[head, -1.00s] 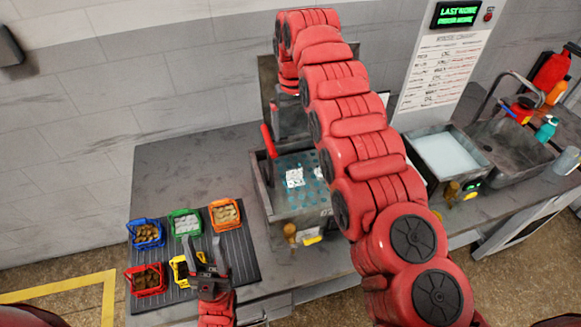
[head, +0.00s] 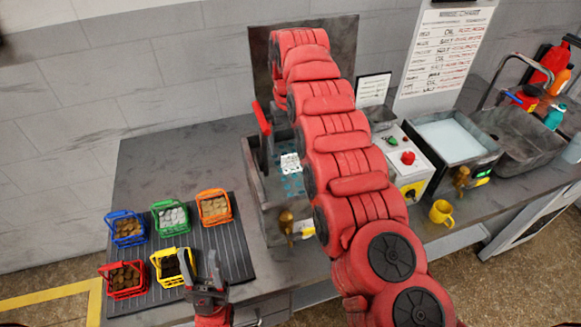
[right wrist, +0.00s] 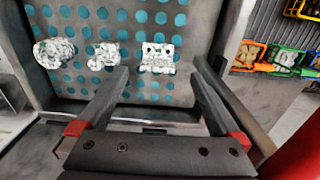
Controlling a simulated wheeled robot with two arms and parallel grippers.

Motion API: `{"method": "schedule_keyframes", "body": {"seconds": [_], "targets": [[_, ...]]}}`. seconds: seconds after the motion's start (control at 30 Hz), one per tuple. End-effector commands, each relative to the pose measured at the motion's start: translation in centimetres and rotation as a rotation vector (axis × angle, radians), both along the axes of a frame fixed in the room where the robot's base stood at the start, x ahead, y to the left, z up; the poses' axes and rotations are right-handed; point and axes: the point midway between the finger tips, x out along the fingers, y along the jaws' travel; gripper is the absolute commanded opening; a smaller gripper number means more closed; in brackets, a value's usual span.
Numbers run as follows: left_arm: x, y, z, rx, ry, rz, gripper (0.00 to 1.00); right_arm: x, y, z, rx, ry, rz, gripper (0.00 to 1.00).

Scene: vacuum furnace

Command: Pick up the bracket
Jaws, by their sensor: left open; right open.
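Three pale, mottled metal parts lie on the teal-dotted floor of a grey tub in the right wrist view. One is round (right wrist: 53,52), one is small (right wrist: 103,56), and one is blocky with holes (right wrist: 157,57). The blocky one looks most like a bracket, but I cannot be sure. My right gripper (right wrist: 160,68) is open and empty, its fingertips just short of the blocky part. In the head view one pale part (head: 290,163) shows in the tub (head: 262,195); my right arm hides the others and the right gripper. My left gripper (head: 201,267) is open by the yellow basket.
Blue (head: 126,228), green (head: 169,217), orange (head: 214,206), red (head: 123,280) and yellow (head: 167,266) baskets stand on a ribbed black mat (head: 235,255). Right of my arm are a red-button box (head: 407,165), a yellow mug (head: 441,213), a liquid basin (head: 450,138) and a sink (head: 520,140).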

Motion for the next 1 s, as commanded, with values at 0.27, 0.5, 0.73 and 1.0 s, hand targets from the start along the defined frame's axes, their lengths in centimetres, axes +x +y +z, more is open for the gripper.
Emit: {"method": "schedule_keyframes", "body": {"seconds": [0.27,0.5,0.73,1.0], "targets": [[0.0,0.0,2.4,0.0,0.0,0.0,0.5,0.0,-0.2,-1.9,-0.003,0.005,0.002,1.0],[0.0,0.0,3.3,0.0,0.0,0.0,0.5,0.2,-0.3,-5.1,-0.002,0.002,0.001,1.0],[0.0,0.0,3.2,0.0,0.0,0.0,0.5,0.2,-0.3,-5.1,0.0,0.0,0.0,0.86],[0.0,0.0,3.1,0.0,0.0,0.0,0.5,0.3,-0.3,-5.1,-0.001,0.0,0.0,0.37]]}}
